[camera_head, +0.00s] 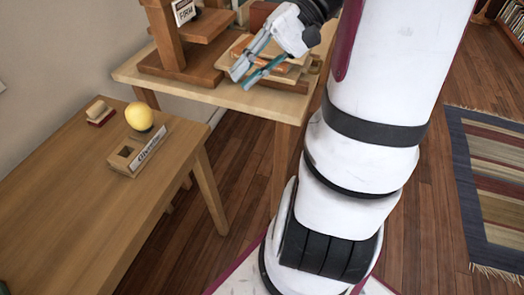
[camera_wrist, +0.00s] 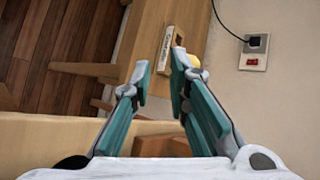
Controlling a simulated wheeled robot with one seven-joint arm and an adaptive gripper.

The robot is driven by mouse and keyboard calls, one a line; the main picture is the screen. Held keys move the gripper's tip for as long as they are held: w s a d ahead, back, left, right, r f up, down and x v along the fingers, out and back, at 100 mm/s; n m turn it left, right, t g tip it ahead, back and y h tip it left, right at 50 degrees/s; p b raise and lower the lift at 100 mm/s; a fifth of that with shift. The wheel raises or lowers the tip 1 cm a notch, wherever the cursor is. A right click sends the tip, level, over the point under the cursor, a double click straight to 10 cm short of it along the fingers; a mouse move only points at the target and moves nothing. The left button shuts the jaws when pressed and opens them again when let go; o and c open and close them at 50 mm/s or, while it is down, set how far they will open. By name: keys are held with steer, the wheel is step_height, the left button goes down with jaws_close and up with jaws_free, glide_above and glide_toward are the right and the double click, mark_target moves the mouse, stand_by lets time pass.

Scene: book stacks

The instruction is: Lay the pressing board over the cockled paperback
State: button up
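My gripper (camera_head: 252,70) is over the far table in the head view, with its fingers pointing down and left. In the wrist view the teal-padded fingers (camera_wrist: 162,72) stand apart with nothing between their tips. Beneath and behind the gripper is a pale flat wooden board (camera_head: 238,46) with an orange-brown bar (camera_head: 272,64) by it, on a darker wooden base. This may be the pressing board, but the fingers cover part of it. I cannot tell whether they touch it. I cannot make out the cockled paperback.
A wooden stand (camera_head: 178,55) with a "FIRM" sign (camera_head: 184,11) is left of the gripper on the far table (camera_head: 235,98). The near table (camera_head: 70,200) holds a yellow ball (camera_head: 139,116), a labelled wooden box (camera_head: 125,157) and a small red-based block (camera_head: 99,112). Its front is clear.

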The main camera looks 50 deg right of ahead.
steer(key=s+a+r+n+g+h, duration=0.2)
steer(key=s+a+n+g+h, duration=0.4)
steer(key=a, duration=0.6)
steer(key=s+a+f+n+t+h, duration=0.1)
steer(key=s+h, duration=0.3)
steer(key=s, duration=0.6)
steer(key=shift+a+t, duration=0.2)
steer(key=shift+t, duration=0.7)
steer(key=shift+f, duration=0.1)
